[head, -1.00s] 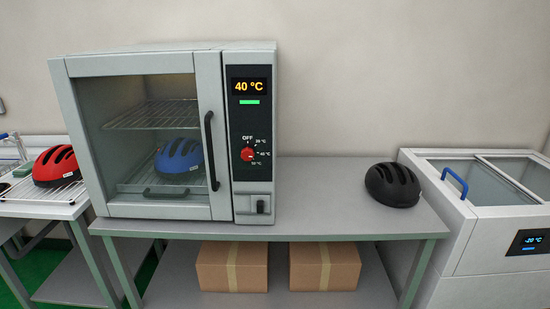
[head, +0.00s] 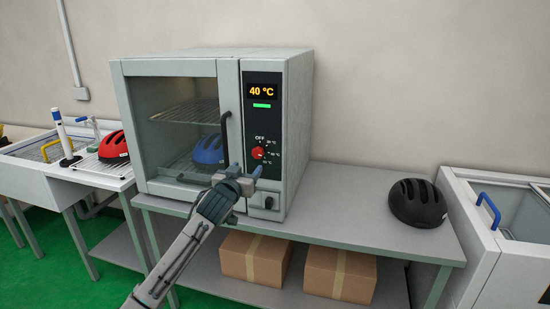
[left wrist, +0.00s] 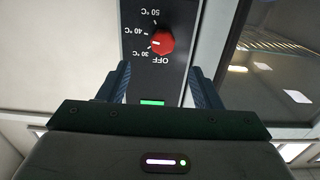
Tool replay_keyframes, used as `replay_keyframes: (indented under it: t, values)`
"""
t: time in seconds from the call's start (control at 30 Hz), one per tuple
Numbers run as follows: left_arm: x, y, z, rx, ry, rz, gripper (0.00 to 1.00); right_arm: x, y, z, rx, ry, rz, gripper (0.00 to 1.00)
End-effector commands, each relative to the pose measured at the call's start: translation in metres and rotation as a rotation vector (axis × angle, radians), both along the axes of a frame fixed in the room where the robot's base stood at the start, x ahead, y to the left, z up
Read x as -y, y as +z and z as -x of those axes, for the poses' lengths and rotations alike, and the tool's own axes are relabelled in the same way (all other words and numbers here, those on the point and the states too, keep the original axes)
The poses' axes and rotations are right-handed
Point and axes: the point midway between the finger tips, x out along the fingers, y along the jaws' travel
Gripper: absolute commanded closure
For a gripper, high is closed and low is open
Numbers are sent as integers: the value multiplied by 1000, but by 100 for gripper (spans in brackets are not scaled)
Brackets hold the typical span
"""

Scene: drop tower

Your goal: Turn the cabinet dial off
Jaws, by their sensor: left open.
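The red cabinet dial (head: 258,153) is on the dark control panel of the grey cabinet (head: 298,120). In the left wrist view the dial (left wrist: 162,43) appears upside down, with its white mark on the side of the temperature labels, not at OFF. The display (head: 262,91) reads 40 °C above a lit green bar. My left gripper (head: 246,171) is open and empty in front of the panel, just below the dial in the head view. In the left wrist view the dial lies beyond and between the fingertips, apart from them. My right gripper is not in view.
The closed glass door has a dark handle (head: 225,138) left of the panel. A blue helmet (head: 208,149) is inside. A black helmet (head: 418,203) sits on the table at right, and a red helmet (head: 114,145) at left. Bare tabletop (head: 345,190) lies right of the cabinet.

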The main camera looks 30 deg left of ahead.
Motion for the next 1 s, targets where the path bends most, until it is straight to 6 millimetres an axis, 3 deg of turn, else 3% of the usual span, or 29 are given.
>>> replay_keyframes:
  t: [0.6,1.0]
  values:
    - [-21,2,-89,0,0,3,41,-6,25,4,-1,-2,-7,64]
    - [-24,0,-103,0,-1,0,41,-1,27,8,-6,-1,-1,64]
